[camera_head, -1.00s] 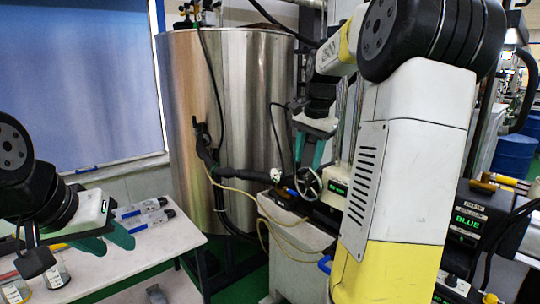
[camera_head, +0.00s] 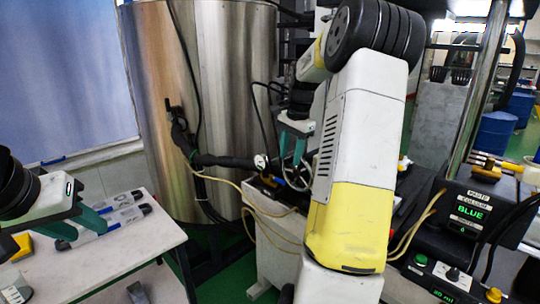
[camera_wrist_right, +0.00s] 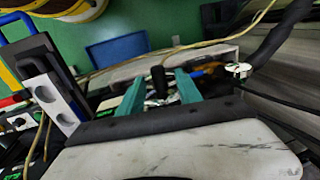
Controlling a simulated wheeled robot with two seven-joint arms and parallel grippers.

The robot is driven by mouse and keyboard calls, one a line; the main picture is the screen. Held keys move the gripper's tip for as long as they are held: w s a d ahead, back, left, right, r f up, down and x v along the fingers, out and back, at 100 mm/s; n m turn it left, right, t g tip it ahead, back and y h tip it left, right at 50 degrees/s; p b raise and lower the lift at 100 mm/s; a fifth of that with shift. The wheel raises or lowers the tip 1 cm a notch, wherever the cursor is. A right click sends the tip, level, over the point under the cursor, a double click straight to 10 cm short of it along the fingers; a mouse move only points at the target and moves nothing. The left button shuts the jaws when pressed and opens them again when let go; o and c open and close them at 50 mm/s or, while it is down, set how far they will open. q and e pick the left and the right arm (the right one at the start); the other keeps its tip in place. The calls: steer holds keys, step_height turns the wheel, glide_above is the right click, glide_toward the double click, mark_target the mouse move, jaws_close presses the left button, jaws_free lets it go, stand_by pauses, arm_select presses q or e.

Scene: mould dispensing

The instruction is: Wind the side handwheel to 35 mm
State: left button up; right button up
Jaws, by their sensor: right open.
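The side handwheel (camera_head: 298,178) is a small thin-rimmed wheel on the front of the machine, partly hidden by my right arm in the head view. My right gripper (camera_head: 293,157) points down at the wheel with its teal fingers apart. In the right wrist view the open fingers (camera_wrist_right: 161,88) stand on either side of a dark upright knob (camera_wrist_right: 158,78) with shiny metal behind it. Contact cannot be told. My left gripper (camera_head: 80,233) is open and empty by the white table. The millimetre readout beside the wheel is hidden behind my arm.
A large steel tank (camera_head: 225,80) stands behind the wheel, with a black hose and yellow cable nearby. The white table (camera_head: 130,250) at left holds clear-and-grey parts (camera_head: 125,215). A black box (camera_head: 475,210) reading "BLUE" stands at right.

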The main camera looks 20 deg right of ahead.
steer(key=shift+f, duration=0.3)
jaws_close()
stand_by(1.3)
